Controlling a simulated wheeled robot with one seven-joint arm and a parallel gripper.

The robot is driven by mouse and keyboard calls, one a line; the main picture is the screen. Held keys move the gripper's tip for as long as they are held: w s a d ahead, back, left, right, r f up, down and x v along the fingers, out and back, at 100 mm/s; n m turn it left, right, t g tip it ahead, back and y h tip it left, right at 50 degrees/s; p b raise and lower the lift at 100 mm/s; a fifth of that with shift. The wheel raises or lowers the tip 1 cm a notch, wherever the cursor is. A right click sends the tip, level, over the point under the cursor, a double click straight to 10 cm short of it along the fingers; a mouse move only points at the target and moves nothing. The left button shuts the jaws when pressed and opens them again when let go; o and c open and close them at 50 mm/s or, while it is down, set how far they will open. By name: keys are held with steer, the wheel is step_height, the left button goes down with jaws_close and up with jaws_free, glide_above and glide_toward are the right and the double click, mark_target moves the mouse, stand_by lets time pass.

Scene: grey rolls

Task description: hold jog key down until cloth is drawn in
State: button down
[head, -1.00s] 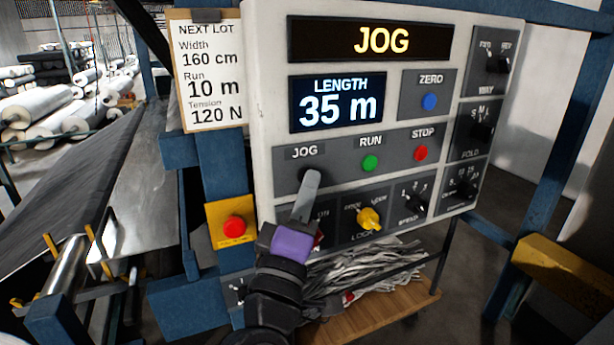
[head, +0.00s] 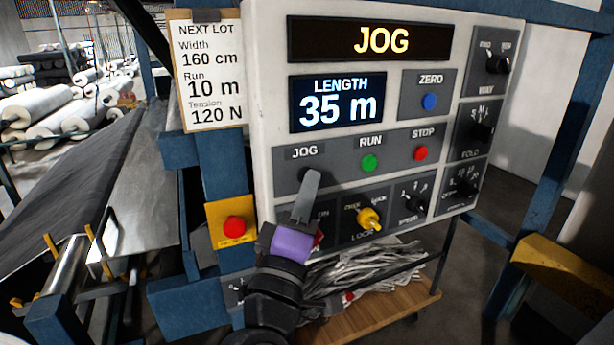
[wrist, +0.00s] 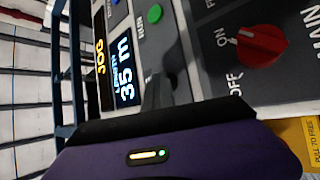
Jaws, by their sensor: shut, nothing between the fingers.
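The control panel (head: 262,100) stands in front of me. Its upper display (head: 381,41) reads JOG in yellow. The length screen (head: 338,103) reads 35 m. My gripper (head: 313,172) is shut, with its tips at the jog key, just below the JOG label (head: 305,153). The fingertips cover the key, so I cannot see how far it is pressed. In the wrist view the finger (wrist: 158,92) reaches toward the panel, and its tip is partly hidden. Grey cloth (head: 145,165) lies on the sloping bed at the left.
The green RUN button (head: 369,162) and red STOP button (head: 420,153) are right of my gripper. A red stop button on yellow (head: 234,228) is lower left. The yellow lock key (head: 370,218) and red main switch (wrist: 262,46) are near my wrist.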

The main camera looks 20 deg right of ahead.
stand_by(0.8)
steer(key=shift+s, duration=0.8)
steer(key=shift+s, duration=2.55)
